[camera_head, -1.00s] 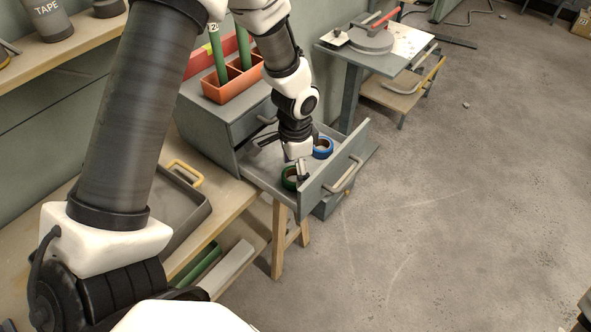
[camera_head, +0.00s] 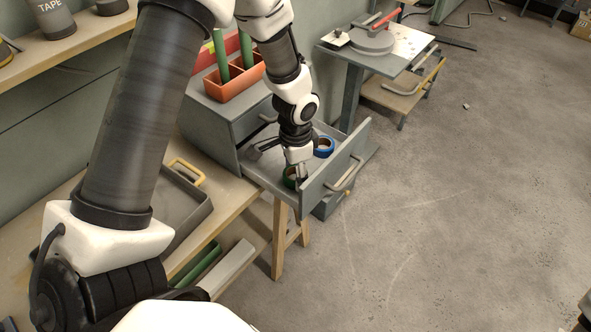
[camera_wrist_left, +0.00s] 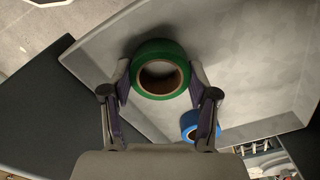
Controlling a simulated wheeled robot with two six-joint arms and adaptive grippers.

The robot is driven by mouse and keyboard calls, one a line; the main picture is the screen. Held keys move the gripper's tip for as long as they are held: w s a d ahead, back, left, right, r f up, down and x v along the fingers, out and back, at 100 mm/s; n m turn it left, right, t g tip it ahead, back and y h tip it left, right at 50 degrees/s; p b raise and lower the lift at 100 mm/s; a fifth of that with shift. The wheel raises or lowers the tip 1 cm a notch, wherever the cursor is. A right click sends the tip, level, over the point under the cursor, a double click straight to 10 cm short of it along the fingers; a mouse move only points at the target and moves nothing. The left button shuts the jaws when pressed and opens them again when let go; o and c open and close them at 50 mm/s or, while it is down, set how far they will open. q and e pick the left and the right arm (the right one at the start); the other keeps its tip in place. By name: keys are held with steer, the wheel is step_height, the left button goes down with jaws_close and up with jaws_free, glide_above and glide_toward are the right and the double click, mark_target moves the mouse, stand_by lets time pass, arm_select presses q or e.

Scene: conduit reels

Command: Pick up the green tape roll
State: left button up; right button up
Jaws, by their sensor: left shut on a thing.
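The green tape roll (camera_wrist_left: 160,90) lies in the open grey drawer, with its brown core showing in the left wrist view. My left gripper (camera_wrist_left: 160,80) is shut on it, with one finger against each side of the roll. In the head view the left gripper (camera_head: 298,172) reaches down into the drawer from above. It partly hides the green roll (camera_head: 289,178). A blue tape roll (camera_head: 324,147) sits behind it in the same drawer and also shows in the left wrist view (camera_wrist_left: 190,126). My right gripper is not in view.
The drawer front (camera_head: 335,170) with its handle stands close beside the left gripper. An orange bin (camera_head: 232,84) with green tubes stands on the cabinet. A grey tray (camera_head: 180,208) lies on the bench. Open floor is at right.

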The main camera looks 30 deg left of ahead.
arm_select(q)
step_height(320, 180, up, 10)
steer(key=p, duration=0.9)
steer(key=shift+p, duration=0.35)
stand_by(0.5)
